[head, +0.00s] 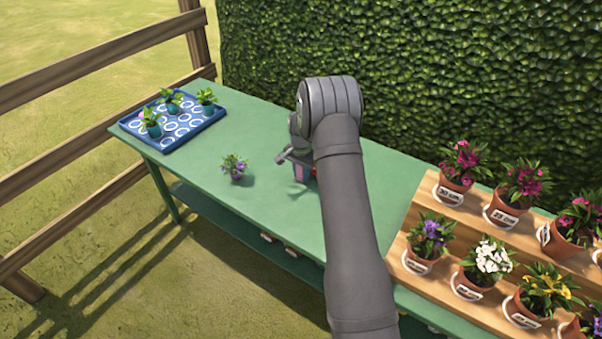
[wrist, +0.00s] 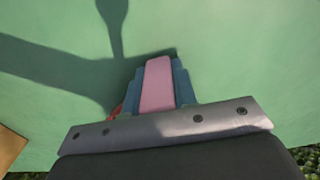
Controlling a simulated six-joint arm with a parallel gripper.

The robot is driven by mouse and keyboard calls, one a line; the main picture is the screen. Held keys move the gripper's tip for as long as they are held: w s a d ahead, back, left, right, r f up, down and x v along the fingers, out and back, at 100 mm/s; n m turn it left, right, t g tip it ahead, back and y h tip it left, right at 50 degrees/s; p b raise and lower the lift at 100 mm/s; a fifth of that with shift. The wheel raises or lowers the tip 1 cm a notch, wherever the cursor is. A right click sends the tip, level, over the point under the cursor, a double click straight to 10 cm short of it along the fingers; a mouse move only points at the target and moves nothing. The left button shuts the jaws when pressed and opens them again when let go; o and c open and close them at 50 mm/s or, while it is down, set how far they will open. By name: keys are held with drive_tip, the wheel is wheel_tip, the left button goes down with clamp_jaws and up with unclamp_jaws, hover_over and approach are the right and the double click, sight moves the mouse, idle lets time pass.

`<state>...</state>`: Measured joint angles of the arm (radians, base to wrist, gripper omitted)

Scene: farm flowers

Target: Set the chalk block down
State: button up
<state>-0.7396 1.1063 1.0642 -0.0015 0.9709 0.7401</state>
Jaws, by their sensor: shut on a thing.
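The chalk block (wrist: 157,88) is a pale pink bar in the wrist view. My gripper (wrist: 158,72) is shut on it, with a blue stepped finger on each side. In the head view the block (head: 299,173) shows as a small pink patch below my gripper (head: 301,178), over the middle of the green table (head: 265,140). My arm hides part of this area. A dark shadow touches the block's outline in the wrist view, and I cannot tell whether the block touches the table.
A small red thing (wrist: 117,112) is partly hidden beside my gripper. A purple-flowered plant (head: 235,167) stands alone left of it. A blue tray (head: 215,113) with potted seedlings is at the far left. A wooden stepped stand (head: 418,283) with several flowerpots is at right. A hedge borders the back.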

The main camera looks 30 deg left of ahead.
drive_tip(key=shift+f, duration=0.2)
drive_tip(key=o, duration=1)
drive_tip(key=shift+o, duration=0.5)
wheel_tip(320, 180, up, 12)
drive_tip(key=shift+r, duration=0.1)
